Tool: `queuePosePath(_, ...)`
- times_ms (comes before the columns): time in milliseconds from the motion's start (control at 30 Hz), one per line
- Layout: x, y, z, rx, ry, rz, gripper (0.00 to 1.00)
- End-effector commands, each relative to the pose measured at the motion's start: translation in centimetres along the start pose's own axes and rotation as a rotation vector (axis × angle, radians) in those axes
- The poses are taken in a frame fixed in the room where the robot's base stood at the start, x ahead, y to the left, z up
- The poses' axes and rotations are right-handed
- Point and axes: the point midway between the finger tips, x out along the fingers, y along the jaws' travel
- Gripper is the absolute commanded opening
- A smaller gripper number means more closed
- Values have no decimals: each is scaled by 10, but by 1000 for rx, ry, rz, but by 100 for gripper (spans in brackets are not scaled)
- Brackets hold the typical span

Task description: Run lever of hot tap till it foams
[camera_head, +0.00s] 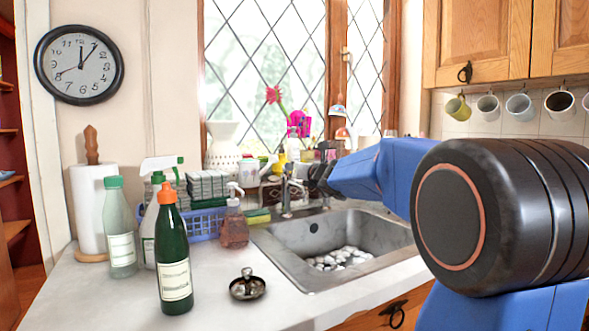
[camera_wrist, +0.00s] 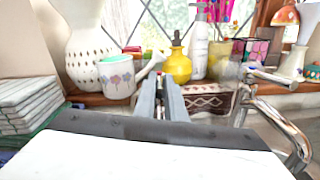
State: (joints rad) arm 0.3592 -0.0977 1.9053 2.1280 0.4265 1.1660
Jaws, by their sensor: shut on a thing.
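The chrome tap (camera_head: 287,190) stands at the back edge of the metal sink (camera_head: 300,268). In the wrist view a curved chrome tap part (camera_wrist: 285,125) shows at the right, with a short chrome bar above it. My gripper (camera_head: 317,172) is behind the sink by the tap, at the end of my blue arm. In the wrist view its two fingers (camera_wrist: 162,88) are close together, shut on the tap lever, which they largely hide. White rounded lumps (camera_head: 338,258) lie on the sink floor. I cannot make out running water.
A green bottle with an orange cap (camera_head: 174,280), a clear bottle (camera_head: 120,235) and a soap dispenser (camera_head: 234,230) stand left of the sink.

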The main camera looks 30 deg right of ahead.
Motion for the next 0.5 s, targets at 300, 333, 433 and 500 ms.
queuePosePath(300,0,0,0,-1,-1,-6,0)
queuePosePath(333,0,0,0,-1,-1,-6,0)
queuePosePath(433,0,0,0,-1,-1,-6,13)
queuePosePath(500,0,0,0,-1,-1,-5,29)
